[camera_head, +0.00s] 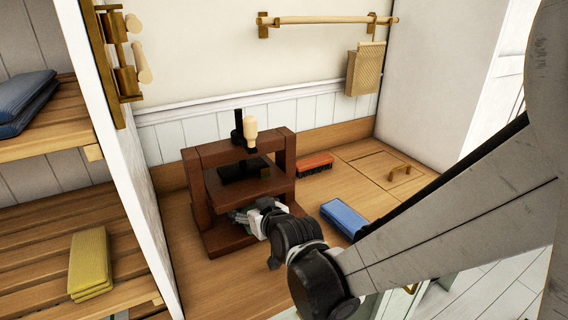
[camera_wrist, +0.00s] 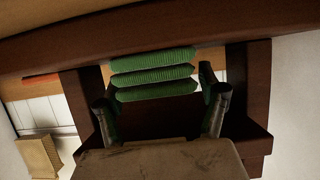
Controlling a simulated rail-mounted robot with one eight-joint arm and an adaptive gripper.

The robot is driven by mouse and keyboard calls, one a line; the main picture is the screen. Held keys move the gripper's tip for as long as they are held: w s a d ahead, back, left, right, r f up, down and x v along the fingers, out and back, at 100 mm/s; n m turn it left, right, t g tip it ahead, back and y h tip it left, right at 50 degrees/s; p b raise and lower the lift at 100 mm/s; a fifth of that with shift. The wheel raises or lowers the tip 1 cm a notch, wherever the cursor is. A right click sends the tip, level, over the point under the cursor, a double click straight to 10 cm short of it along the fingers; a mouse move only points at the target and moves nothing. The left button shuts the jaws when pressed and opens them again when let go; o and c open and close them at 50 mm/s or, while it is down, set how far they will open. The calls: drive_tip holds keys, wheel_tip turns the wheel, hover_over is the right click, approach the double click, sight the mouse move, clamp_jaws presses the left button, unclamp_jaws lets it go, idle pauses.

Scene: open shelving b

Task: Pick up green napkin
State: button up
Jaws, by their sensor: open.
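The green napkin (camera_wrist: 153,73) shows in the wrist view as several ribbed green folds, in the opening of a dark brown wooden press (camera_head: 238,182). The press frame also fills much of the wrist view (camera_wrist: 250,75). My gripper (camera_wrist: 157,100) is open, with one finger on each side of the napkin's width. Whether the fingers touch it cannot be told. In the head view my gripper (camera_head: 250,215) is at the lower opening of the press, and the napkin is mostly hidden there.
A blue folded cloth (camera_head: 344,217) and a red-orange brush-like block (camera_head: 315,162) lie on the wooden counter right of the press. A yellow cloth (camera_head: 90,262) and dark blue cloths (camera_head: 25,100) lie on the left shelves. A woven bag (camera_head: 366,70) hangs from the wall rail.

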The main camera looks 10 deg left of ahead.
drive_tip(key=shift+w+a+f, duration=0.2)
drive_tip(key=shift+w+a, duration=0.1)
drive_tip(key=shift+w, duration=0.1)
drive_tip(key=shift+c, duration=0.5)
drive_tip(key=c, duration=1.3)
drive_tip(key=shift+r, duration=0.1)
